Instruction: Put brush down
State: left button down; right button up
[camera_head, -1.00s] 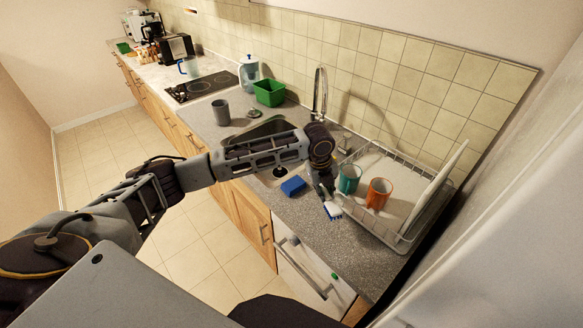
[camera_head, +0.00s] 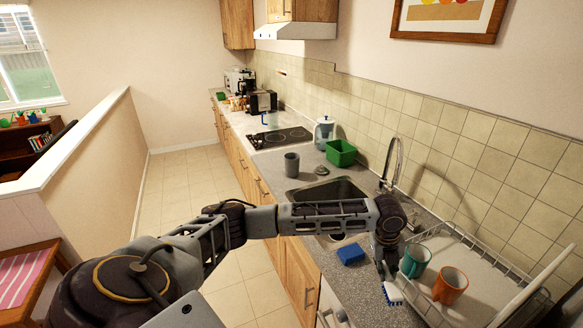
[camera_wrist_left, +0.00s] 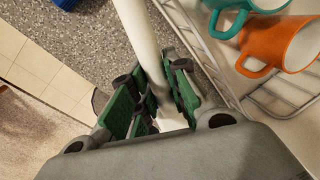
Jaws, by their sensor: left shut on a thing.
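The brush (camera_head: 393,293) has a white and blue head and is over the grey counter (camera_head: 358,287), between the blue sponge and the dish rack. Its white handle (camera_wrist_left: 140,40) shows in the left wrist view, running between the green finger pads. My left gripper (camera_head: 387,268) is shut on this handle, pointing down at the counter; it also shows in the left wrist view (camera_wrist_left: 150,100). I cannot tell whether the brush head touches the counter. My right gripper is not in view.
A blue sponge (camera_head: 351,254) lies left of the brush. The dish rack (camera_head: 490,262) on the right holds a teal mug (camera_head: 415,261) and an orange mug (camera_head: 450,285). The sink (camera_head: 330,192) and tap (camera_head: 391,160) are behind. A grey cup (camera_head: 292,164) and green bin (camera_head: 341,153) stand farther back.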

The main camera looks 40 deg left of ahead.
pick_arm(q)
jog(key=shift+n, duration=0.4)
